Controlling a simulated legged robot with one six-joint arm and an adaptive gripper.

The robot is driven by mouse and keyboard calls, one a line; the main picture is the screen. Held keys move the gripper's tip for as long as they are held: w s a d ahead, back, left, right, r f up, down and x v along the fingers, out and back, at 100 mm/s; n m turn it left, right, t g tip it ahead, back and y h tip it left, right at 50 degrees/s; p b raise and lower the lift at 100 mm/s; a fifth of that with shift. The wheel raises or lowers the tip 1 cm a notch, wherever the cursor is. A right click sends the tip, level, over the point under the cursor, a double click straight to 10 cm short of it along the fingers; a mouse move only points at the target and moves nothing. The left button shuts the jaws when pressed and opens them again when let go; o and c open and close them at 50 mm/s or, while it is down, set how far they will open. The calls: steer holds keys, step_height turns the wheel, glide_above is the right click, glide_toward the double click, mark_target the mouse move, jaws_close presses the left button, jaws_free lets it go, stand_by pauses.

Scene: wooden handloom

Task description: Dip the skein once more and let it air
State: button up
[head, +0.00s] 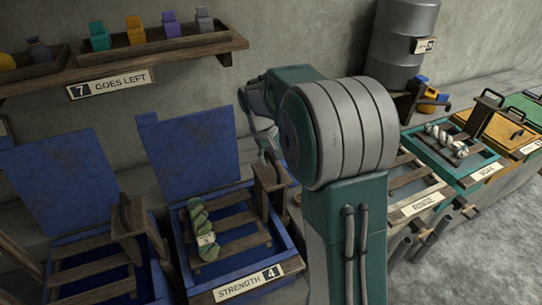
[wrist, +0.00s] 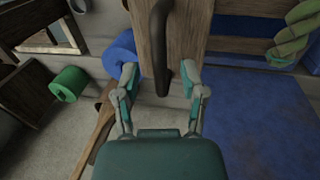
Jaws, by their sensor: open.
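A twisted green-and-cream skein (head: 203,230) with a pale tag lies across the wooden slats of the blue vat (head: 188,262) labelled "STRENGTH 4", whose blue lid (head: 189,141) stands open. The skein also shows at the top right of the wrist view (wrist: 292,30). My gripper (wrist: 160,72) is open, its fingers on either side of a dark curved handle (wrist: 159,40) on a wooden board (wrist: 185,35). I cannot tell whether they touch it. In the head view my arm hides part of the gripper (head: 263,132), near the vat's wooden upright (head: 271,190).
Another blue vat (head: 95,275) with an open lid stands left. Right are the "RINSE" vat (head: 421,203) and the teal "SOAK" vat (head: 478,180) bearing a pale skein (head: 446,140). A shelf (head: 150,62) labelled "7 GOES LEFT" and a grey drum (head: 404,45) stand behind.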

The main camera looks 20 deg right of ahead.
step_height(320, 180, up, 12)
steer(key=a, duration=0.2)
steer(key=shift+a+f, duration=0.15)
steer(key=shift+a, duration=0.1)
stand_by(1.9)
steer(key=s+a+r+t+y, duration=0.1)
steer(key=s+a+r, duration=0.1)
steer(key=s, duration=0.5)
steer(key=s+a+r+t, duration=0.1)
steer(key=s+a+t, duration=0.1)
steer(key=s, duration=0.4)
steer(key=s+a+f+t, duration=0.1)
steer(key=s+f, duration=0.1)
steer(key=s, duration=0.4)
steer(key=s+a+f+t+y, duration=0.1)
steer(key=s+a+f, duration=0.1)
steer(key=s, duration=0.4)
steer(key=shift+s+a+f+t, duration=0.15)
steer(key=shift+s+a+t, duration=0.05)
steer(key=shift+s+t, duration=0.15)
